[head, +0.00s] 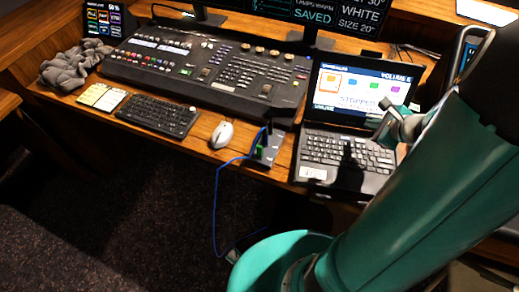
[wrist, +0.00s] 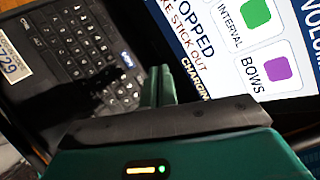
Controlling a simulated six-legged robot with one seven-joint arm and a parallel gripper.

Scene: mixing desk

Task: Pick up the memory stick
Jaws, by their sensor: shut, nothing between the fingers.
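I cannot pick out the memory stick for certain. A small grey hub (head: 271,150) with a blue cable sits at the desk's front edge, left of the laptop. Small green and dark pieces stand up from it, too small to tell apart. The open laptop (head: 322,150) shows "STOPPED" on its screen; the wrist view reads part of "TAKE STICK OUT" on that screen (wrist: 200,50). My gripper (head: 382,130) is over the right part of the laptop keyboard, right of the hub. In the wrist view its green fingers (wrist: 158,86) are together and empty, between keyboard and screen.
A white mouse (head: 222,134), a black keyboard (head: 158,115) and a large mixing desk (head: 215,68) lie left of the hub. A grey cloth (head: 74,66) is at the far left. The blue cable (head: 215,200) hangs off the desk's front edge.

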